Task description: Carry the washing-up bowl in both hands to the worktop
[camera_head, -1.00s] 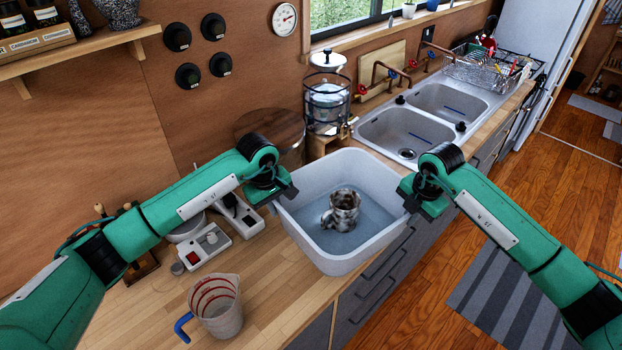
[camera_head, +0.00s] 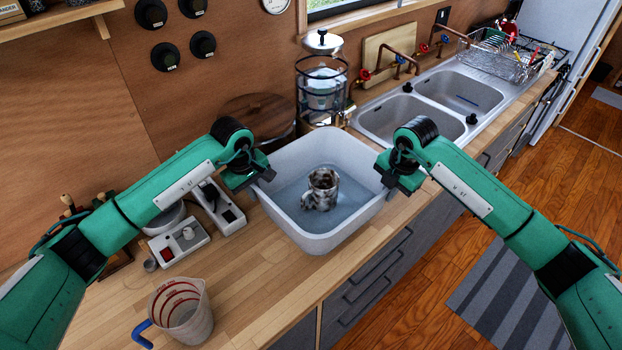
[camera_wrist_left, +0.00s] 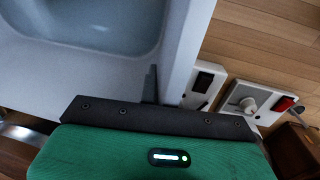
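The washing-up bowl (camera_head: 297,238) is pale grey, square and upright, over the wooden worktop (camera_head: 255,285) between my two arms. It holds water and a brown-and-white mottled mug (camera_head: 323,186). My left gripper (camera_head: 262,186) is at the bowl's left rim and appears shut on it. In the left wrist view the bowl's rim (camera_wrist_left: 190,45) runs close to a dark finger. My right gripper (camera_head: 384,172) is at the right rim and appears shut on it, its fingertips mostly hidden. I cannot tell whether the bowl's base touches the worktop.
A measuring jug (camera_head: 188,318) stands near left, with white switch boxes (camera_head: 180,246) behind it. A round wooden board (camera_head: 258,118) and a water dispenser (camera_head: 322,92) stand behind the bowl. The double sink (camera_head: 395,122) is to the right. Bare worktop lies in front.

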